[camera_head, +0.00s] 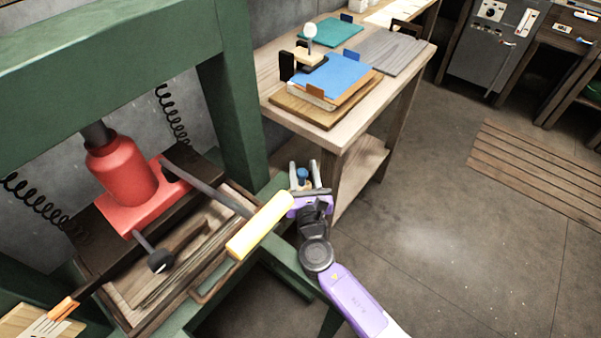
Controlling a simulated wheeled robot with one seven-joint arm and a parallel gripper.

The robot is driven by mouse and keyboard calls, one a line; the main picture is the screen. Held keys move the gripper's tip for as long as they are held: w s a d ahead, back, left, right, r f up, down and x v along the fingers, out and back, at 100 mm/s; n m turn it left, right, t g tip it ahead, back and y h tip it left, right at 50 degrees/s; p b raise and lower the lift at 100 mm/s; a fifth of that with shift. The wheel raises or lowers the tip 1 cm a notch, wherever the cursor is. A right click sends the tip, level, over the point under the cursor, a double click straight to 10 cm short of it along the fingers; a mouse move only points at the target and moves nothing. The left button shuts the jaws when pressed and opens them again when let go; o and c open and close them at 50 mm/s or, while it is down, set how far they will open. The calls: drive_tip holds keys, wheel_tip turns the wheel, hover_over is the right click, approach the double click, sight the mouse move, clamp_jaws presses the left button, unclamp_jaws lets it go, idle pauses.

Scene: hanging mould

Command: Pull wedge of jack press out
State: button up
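The green press frame (237,125) fills the left side, with a red jack (122,168) inside it. A small blue knob (303,173) on a tan piece shows at the frame's right side, near its foot; it may be the wedge, but most of it is hidden. My gripper (304,169) is at this knob, its two grey fingers apart, one on each side. I see small gaps between the fingers and the knob, so the gripper looks open around it. I cannot tell whether anything touches lower down.
The jack's lever with a pale yellow grip (260,225) sticks out just left of my gripper. A wooden table (345,128) with books stands close behind it. A wooden slat mat (540,165) lies at right. The floor (450,235) at right is clear.

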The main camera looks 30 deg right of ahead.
drive_tip(key=shift+o, duration=0.9)
drive_tip(key=shift+d, duration=0.1)
drive_tip(key=shift+s+a, duration=0.15)
drive_tip(key=shift+a, duration=0.05)
drive_tip(key=v, duration=0.7)
drive_tip(key=shift+s, duration=0.2)
